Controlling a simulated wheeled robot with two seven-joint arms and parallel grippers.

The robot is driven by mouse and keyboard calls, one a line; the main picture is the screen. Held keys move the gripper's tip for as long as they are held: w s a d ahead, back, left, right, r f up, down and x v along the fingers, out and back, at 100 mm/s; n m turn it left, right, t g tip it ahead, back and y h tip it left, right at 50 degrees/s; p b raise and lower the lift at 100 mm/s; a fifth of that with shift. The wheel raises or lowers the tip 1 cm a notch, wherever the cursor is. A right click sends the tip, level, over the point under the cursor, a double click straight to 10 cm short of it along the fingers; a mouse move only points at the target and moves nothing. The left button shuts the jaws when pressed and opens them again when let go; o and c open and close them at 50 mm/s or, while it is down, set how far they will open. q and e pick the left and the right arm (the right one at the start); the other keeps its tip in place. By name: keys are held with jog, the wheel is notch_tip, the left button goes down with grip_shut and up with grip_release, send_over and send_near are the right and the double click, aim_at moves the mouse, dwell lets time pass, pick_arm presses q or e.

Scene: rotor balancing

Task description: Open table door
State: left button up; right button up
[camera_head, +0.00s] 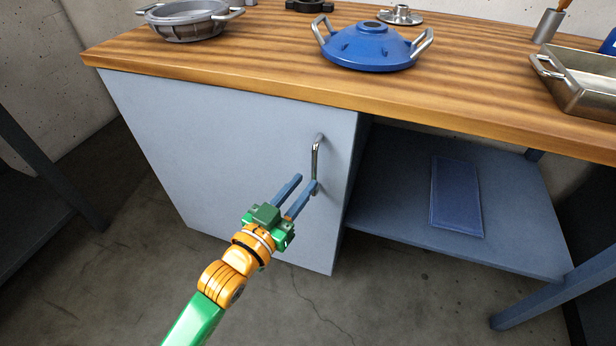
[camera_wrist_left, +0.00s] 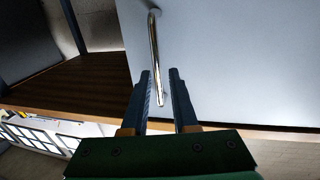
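The table door (camera_head: 220,140) is a flat blue-grey panel under the left part of the wooden worktop, and it looks shut. Its metal bar handle (camera_head: 316,158) stands upright near the door's right edge. My left gripper (camera_head: 306,179) is open at the lower part of the handle, with one fingertip overlapping the handle's lower end. In the left wrist view, the handle (camera_wrist_left: 154,45) runs down into the gap between the open fingers (camera_wrist_left: 160,74), with space on both sides. I cannot tell how deep it sits between them. My right gripper is not in view.
The wooden worktop (camera_head: 240,75) overhangs the door. On it are a grey pot (camera_head: 188,22), a blue lid-like part with handles (camera_head: 368,46) and a metal tray (camera_head: 585,95). Right of the door is an open shelf with a blue mat (camera_head: 457,195). The floor in front is clear.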

aim_at(313, 176)
pick_arm(q)
jog(key=b+x, duration=0.1)
jog(key=x, duration=0.3)
jog(key=shift+w+d, duration=0.15)
jog(key=shift+d, duration=0.2)
grip_shut()
dwell(1.0)
